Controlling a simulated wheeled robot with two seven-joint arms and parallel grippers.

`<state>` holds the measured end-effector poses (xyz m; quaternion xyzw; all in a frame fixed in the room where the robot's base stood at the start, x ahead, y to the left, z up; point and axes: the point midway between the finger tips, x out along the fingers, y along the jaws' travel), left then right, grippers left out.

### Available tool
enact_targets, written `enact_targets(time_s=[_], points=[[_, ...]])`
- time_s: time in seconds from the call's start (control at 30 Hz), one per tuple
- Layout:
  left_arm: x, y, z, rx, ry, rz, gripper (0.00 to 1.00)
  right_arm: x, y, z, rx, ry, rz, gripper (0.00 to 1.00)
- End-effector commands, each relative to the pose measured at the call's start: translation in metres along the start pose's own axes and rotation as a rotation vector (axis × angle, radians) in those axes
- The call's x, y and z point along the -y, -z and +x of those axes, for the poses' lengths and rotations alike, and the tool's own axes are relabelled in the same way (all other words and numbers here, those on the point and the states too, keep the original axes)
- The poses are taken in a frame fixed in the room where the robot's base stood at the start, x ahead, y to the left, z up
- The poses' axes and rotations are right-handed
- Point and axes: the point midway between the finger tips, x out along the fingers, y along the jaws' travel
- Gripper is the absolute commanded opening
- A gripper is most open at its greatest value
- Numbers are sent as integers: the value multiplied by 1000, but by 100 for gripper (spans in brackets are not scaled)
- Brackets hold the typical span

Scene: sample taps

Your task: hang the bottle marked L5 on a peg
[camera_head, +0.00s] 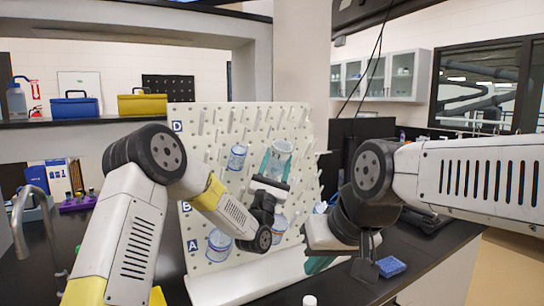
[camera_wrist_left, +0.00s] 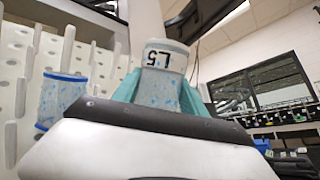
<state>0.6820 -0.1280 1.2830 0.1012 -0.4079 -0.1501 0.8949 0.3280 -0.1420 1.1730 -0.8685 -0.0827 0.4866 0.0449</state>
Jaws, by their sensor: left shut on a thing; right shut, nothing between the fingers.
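The bottle marked L5 (camera_wrist_left: 162,72) is pale and speckled blue, and its black marking reads upside down in the left wrist view. My left gripper (camera_head: 276,166) is shut on this bottle, with teal fingers on either side of it. In the head view the bottle (camera_head: 281,150) is in front of the upper part of the white peg board (camera_head: 215,118). I cannot tell whether it touches a peg. My right gripper (camera_head: 318,264) is low, right of the board's lower part, shut and empty; its fingers are partly hidden.
Blue-rimmed vessels hang on the board: one at upper left (camera_head: 237,158), one at lower left (camera_head: 219,245), and one low beside my left wrist (camera_head: 280,224). Many pegs around them are bare. A blue sponge-like block (camera_head: 391,266) lies on the dark bench at right.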

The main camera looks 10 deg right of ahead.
Motion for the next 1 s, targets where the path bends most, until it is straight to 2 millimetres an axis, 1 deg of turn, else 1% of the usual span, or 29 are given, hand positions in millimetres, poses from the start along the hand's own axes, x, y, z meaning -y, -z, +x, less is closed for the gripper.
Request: enact_targets(time_s=[1.0], points=[[0, 65, -27, 0, 1, 0, 11, 0, 0, 0, 0, 0, 0, 0]])
